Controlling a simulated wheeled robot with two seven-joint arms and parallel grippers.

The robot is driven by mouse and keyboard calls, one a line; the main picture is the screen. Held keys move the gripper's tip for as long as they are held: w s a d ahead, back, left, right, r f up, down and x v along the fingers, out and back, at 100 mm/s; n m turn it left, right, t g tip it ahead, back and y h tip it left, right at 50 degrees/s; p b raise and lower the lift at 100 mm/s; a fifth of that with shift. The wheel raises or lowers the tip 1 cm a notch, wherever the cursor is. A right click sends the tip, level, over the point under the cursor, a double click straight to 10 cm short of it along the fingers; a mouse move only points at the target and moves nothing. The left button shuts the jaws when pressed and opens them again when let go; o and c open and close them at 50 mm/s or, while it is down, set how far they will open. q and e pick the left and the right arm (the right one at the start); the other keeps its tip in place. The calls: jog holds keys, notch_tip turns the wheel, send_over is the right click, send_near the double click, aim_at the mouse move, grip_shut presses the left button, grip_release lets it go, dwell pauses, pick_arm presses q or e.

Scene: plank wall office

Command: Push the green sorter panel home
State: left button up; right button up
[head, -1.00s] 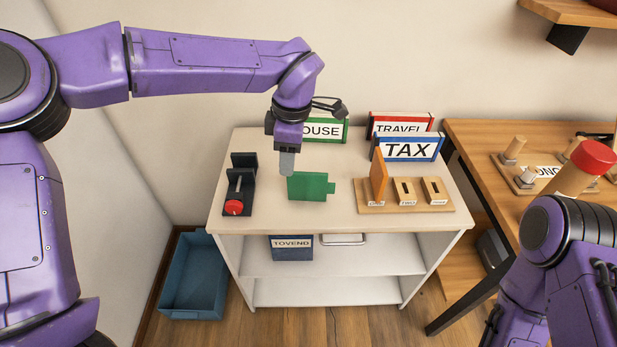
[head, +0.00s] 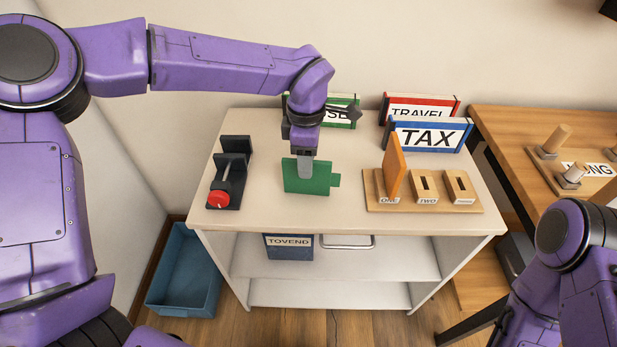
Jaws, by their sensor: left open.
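The green panel (head: 318,185), with a small tab on its right edge, is on the top of the white cart, left of the sorter. The wooden sorter base (head: 372,198) has several labelled holders; an orange panel (head: 394,165) stands upright in the left one. The middle (head: 425,184) and right (head: 460,184) holders show empty slots. My left gripper (head: 305,170) points down at the green panel, its open fingers overlapping the panel's upper middle. Whether they straddle or touch it I cannot tell. My right arm is at the lower right; its gripper is out of view.
A black device with a red knob (head: 218,199) stands left of the panel. TAX (head: 430,134), TRAVEL (head: 421,105) and a partly hidden green-edged binder stand behind. A blue bin (head: 185,280) is on the floor. A wooden table (head: 530,140) is at right.

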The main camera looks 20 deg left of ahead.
aim_at(308, 193)
pick_arm(q)
jog(key=f, duration=0.4)
jog(key=shift+w+d, duration=0.1)
jog(key=shift+d, duration=0.1)
grip_shut()
jog(key=shift+r, duration=0.1)
jog(key=shift+r, duration=0.3)
notch_tip(308, 193, up, 2)
jog(key=shift+r, duration=0.25)
jog(key=s+d+r+b, duration=0.1)
jog(key=s+d+r, duration=0.2)
jog(key=s+r, duration=0.7)
jog(key=s, duration=0.3)
jog(key=shift+s+d, duration=0.25)
jog(key=shift+d, duration=0.15)
